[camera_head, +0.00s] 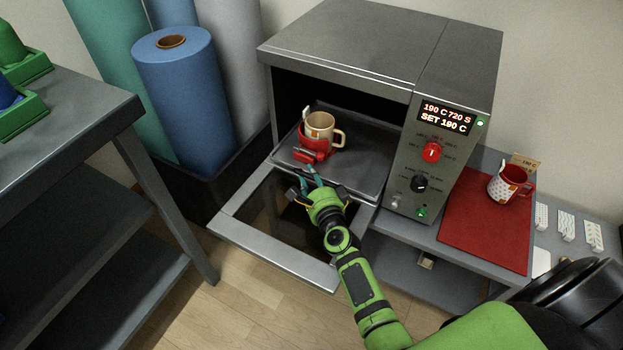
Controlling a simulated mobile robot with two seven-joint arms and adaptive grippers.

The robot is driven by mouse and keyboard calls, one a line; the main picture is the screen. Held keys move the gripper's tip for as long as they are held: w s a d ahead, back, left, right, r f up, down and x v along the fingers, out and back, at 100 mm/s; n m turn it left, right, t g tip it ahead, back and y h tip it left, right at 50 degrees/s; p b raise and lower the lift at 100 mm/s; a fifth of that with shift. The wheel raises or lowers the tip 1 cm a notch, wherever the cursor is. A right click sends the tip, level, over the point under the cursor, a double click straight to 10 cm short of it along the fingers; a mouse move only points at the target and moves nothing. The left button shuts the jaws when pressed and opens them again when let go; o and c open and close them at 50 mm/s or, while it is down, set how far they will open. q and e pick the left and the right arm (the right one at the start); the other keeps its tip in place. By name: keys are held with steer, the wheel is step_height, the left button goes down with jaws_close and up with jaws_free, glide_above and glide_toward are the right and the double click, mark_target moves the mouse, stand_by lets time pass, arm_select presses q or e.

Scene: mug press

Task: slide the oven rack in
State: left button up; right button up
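The grey oven (345,45) stands with its front open and its glass-windowed door (285,258) folded down. The dark oven rack (362,165) sits partly out of the oven opening, over the door. A cream mug (319,127) in a red clamp-like press (308,154) stands on the rack's left part. My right gripper (313,176) is at the rack's front edge, just in front of the red press. Its fingertips are small and close together, so I cannot tell whether they are open or touch the rack. My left gripper is out of view.
The control panel has a lit display (446,117) and knobs. A red mat (487,225) with a red-and-white mug (507,184) lies on the bench at right. Fabric or film rolls (185,95) and a grey shelf table (60,120) stand left. Wooden floor is clear below.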

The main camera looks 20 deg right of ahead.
mark_target(330, 147)
jaws_close()
steer(key=shift+w+d, duration=0.25)
steer(key=shift+d, duration=0.15)
steer(key=w+d, duration=0.1)
steer(key=w+d+b, duration=0.1)
steer(key=d, duration=0.1)
steer(key=shift+w+d, duration=0.25)
steer(key=shift+w, duration=0.1)
steer(key=w+d+b, duration=0.1)
steer(key=d, duration=0.1)
steer(key=w+d+b, duration=0.1)
steer(key=w, duration=0.1)
steer(key=shift+d, duration=0.4)
steer(key=shift+w+d, duration=0.3)
steer(key=shift+d, duration=0.1)
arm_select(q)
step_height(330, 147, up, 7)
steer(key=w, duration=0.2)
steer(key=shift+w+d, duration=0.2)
arm_select(e)
steer(key=shift+d+r, duration=0.1)
steer(key=shift+r, duration=0.1)
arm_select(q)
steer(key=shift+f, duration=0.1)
